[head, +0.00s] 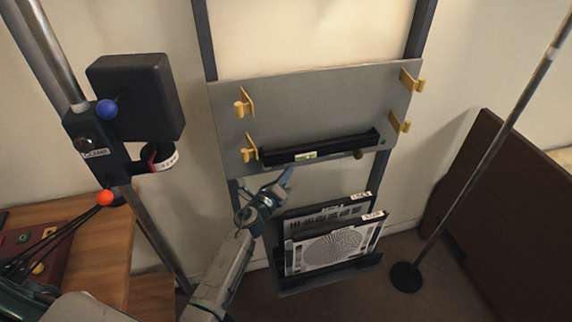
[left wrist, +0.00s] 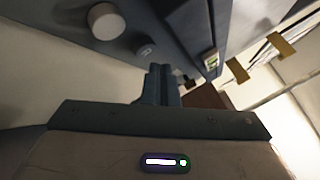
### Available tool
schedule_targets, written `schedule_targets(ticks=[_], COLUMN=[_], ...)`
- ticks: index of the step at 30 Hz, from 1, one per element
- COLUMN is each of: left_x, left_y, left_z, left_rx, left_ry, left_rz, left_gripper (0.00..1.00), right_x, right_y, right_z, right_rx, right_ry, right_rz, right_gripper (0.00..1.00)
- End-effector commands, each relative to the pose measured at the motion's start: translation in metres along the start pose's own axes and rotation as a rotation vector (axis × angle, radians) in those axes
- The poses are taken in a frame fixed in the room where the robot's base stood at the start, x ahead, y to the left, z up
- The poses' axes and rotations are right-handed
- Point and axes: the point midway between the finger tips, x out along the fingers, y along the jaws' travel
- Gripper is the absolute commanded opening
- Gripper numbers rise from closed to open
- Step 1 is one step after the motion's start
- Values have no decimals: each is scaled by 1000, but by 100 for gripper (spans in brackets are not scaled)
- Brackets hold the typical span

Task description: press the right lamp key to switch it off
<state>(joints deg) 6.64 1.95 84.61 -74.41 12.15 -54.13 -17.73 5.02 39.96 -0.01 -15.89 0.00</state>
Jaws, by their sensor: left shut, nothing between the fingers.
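My left gripper (head: 287,175) comes up from below in the head view, fingers together and empty. Its tips are just under the black ledge (head: 320,149) on the grey panel; I cannot tell whether they touch anything. In the left wrist view the shut fingers (left wrist: 161,84) point toward a dark surface bearing a large pale round knob (left wrist: 103,21) and a smaller grey one (left wrist: 145,48). The ledge carries a small green-and-white label (head: 305,156), and a brown knob (head: 358,154) sits at its right. I cannot tell which part is the right lamp key. My right gripper is not in view.
Yellow hooks (head: 243,103) stick out of the panel (head: 290,90). Below, a rack (head: 330,276) holds upright patterned plates (head: 335,245). A black device (head: 135,95) is on a pole at left. A thin stand (head: 480,165) is at right.

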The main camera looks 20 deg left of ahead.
Motion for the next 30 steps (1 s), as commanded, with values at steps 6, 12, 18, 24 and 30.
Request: schedule_targets(ticks=[6,12,18,24,30], left_x=[2,6,6,6,8], left_y=[1,4,4,4,6], left_z=[1,4,5,5,6], left_rx=[1,1,0,0,0], left_ry=[0,0,0,0,0], left_rz=[0,0,0,0,0], left_gripper=[0,0,0,0,0], right_x=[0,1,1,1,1], right_y=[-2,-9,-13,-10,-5], right_z=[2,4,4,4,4], right_rx=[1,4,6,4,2], right_ry=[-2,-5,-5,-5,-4], right_rz=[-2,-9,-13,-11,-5], right_gripper=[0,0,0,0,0])
